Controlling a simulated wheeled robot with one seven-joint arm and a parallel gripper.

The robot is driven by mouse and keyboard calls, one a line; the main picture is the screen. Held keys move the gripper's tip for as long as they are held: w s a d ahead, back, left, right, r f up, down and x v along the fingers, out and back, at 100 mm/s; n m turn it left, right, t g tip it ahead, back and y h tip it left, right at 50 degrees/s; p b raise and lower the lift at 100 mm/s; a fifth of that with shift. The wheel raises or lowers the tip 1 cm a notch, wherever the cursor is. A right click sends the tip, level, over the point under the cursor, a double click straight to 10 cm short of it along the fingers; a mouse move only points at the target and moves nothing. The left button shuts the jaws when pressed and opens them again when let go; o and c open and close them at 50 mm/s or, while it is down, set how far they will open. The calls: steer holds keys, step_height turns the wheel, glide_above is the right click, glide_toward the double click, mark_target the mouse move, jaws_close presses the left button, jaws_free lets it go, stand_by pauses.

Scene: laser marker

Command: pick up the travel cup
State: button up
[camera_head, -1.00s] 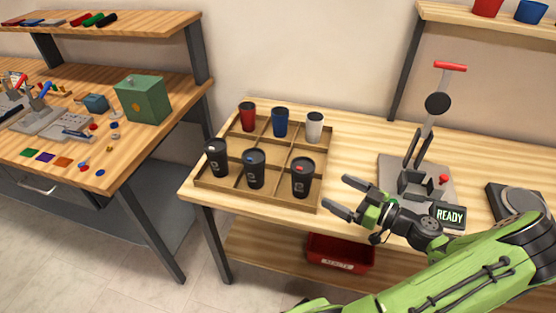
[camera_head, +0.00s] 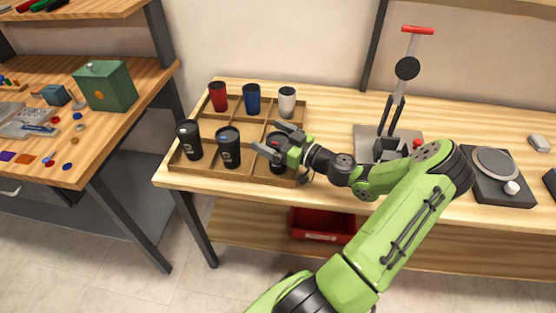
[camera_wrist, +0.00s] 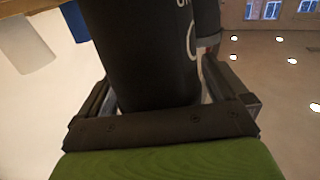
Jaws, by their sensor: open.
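Several travel cups stand in a divided wooden tray (camera_head: 232,178) on the workbench. The front row has black cups with pale print: a left one (camera_head: 190,142), a middle one (camera_head: 229,150) and a right one (camera_head: 277,167). The back row has a red cup (camera_head: 218,97), a blue cup (camera_head: 252,100) and a white cup (camera_head: 287,103). My gripper (camera_head: 276,139) is open at the front right black cup, hiding much of its upper part. In the wrist view this black cup (camera_wrist: 145,50) stands between my open fingers; its ends are out of frame.
The press with a red handle (camera_head: 417,30) stands on the bench to the right, partly behind my arm. A round-topped device (camera_head: 497,165) is further right. A red bin (camera_head: 322,223) sits on the shelf below. Another workbench with a green box (camera_head: 105,87) is at left.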

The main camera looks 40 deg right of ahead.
steer(key=c, duration=0.6)
steer(key=shift+c, duration=0.2)
step_height(320, 180, up, 10)
steer(key=p, duration=0.3)
